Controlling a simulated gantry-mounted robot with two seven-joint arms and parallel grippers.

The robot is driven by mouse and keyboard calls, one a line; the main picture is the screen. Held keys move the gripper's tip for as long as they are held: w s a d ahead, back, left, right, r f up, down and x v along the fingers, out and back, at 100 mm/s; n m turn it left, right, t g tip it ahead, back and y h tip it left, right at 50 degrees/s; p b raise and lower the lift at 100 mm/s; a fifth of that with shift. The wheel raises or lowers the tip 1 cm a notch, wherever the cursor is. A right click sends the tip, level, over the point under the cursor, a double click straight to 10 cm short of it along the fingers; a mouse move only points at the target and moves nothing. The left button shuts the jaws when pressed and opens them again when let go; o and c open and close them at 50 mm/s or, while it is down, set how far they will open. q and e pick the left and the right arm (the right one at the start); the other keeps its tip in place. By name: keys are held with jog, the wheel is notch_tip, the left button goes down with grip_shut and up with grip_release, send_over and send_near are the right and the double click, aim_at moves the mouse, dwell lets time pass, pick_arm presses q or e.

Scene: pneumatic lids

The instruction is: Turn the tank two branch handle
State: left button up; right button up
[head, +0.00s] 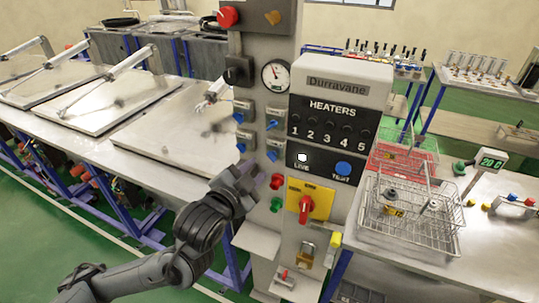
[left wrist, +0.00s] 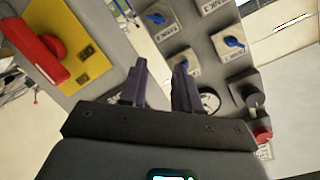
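Several blue branch handles sit on pale plates on the grey panel, in two columns. In the head view they show at the upper left (head: 240,118), upper right (head: 272,124) and lower right (head: 272,155). In the left wrist view a blue handle (left wrist: 156,18) and another blue handle (left wrist: 234,42) are clear. Their tank labels are too small to read surely. My left gripper (head: 258,178) is below the lower handles, close to the panel. In the left wrist view its fingers (left wrist: 160,78) are apart with nothing between them. My right gripper is out of view.
A red rotary switch on a yellow plate (head: 322,202), red and green buttons (head: 277,205) and a gauge (head: 275,76) share the panel. A metal bench with hinged lids (head: 178,130) is left. A wire basket (head: 425,243) stands on the right table.

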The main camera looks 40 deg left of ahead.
aim_at(271, 128)
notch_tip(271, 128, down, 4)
jog(key=b, duration=0.3)
pick_arm(q)
jog(key=w+a+r+p, duration=0.1)
jog(key=w, duration=0.2)
jog(key=w+a+r+t+p, duration=0.1)
jog(key=w+r+p, duration=0.1)
jog(key=w, duration=0.1)
jog(key=w+a+r+t+y+p, duration=0.1)
jog(key=w+r+p, duration=0.1)
jog(key=w, duration=0.1)
jog(key=shift+w+a, duration=0.25)
jog(key=shift+a, duration=0.05)
jog(key=shift+w+a+f, duration=0.15)
jog(key=shift+w, duration=0.55)
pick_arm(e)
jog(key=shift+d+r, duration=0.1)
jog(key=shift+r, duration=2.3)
pick_arm(q)
grip_shut()
